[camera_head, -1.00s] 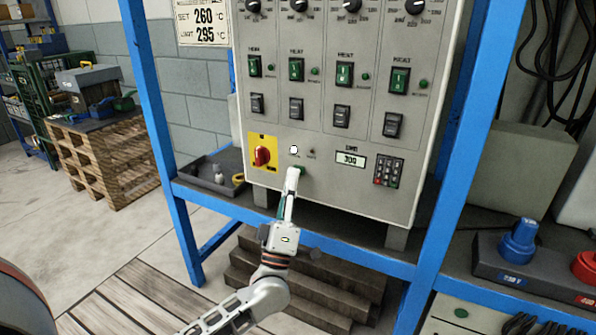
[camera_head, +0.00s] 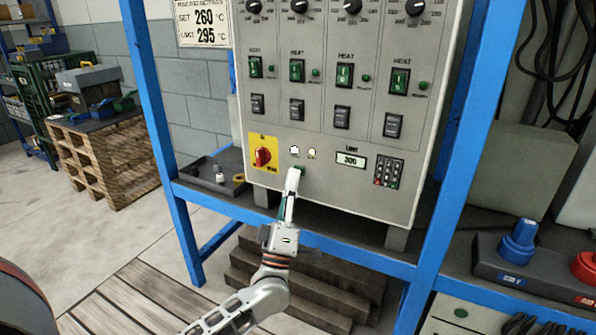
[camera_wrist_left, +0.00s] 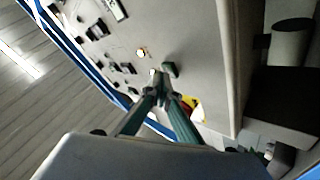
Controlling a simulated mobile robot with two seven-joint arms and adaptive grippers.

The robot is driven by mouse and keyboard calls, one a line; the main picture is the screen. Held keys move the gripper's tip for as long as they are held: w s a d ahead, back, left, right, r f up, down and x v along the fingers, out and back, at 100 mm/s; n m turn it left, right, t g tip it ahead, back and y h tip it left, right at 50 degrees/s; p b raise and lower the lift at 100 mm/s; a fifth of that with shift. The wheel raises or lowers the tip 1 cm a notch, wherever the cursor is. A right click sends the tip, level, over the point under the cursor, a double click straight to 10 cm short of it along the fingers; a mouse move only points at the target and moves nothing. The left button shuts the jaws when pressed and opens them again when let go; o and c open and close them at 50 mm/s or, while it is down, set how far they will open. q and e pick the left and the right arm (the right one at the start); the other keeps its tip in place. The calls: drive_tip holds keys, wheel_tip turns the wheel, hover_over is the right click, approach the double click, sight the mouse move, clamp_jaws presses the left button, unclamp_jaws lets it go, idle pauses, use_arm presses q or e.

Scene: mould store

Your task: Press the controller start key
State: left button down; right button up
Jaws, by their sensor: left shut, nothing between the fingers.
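The grey controller cabinet (camera_head: 335,190) stands on a blue-framed bench. Low on its front, the green start key (camera_head: 302,170) shows just beside the fingertips and is partly covered by them. My left gripper (camera_head: 293,172) is shut and empty, its tips at the panel by the key. In the left wrist view the closed fingertips (camera_wrist_left: 162,92) are close to a dark green key (camera_wrist_left: 170,69); I cannot tell whether they touch it. Two small lamps above, the left one (camera_head: 294,150) and the right one (camera_head: 312,151), are both lit. My right gripper is not in view.
A red rotary switch on a yellow plate (camera_head: 263,156) is left of the key. A display (camera_head: 351,160) and keypad (camera_head: 389,172) are to the right. Rows of heat switches sit above. A black tray (camera_head: 212,172) stands left of the cabinet.

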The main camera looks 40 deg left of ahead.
use_arm(q)
drive_tip(key=shift+s+d+r, duration=0.1)
drive_tip(key=shift+s, duration=0.4)
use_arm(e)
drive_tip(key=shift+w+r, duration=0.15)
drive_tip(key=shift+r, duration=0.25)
use_arm(q)
drive_tip(key=s+p, duration=0.1)
drive_tip(key=s, duration=0.1)
drive_tip(key=s+d, duration=0.1)
drive_tip(key=s, duration=0.2)
drive_tip(key=shift+d+p, duration=0.1)
drive_tip(key=shift+p, duration=0.25)
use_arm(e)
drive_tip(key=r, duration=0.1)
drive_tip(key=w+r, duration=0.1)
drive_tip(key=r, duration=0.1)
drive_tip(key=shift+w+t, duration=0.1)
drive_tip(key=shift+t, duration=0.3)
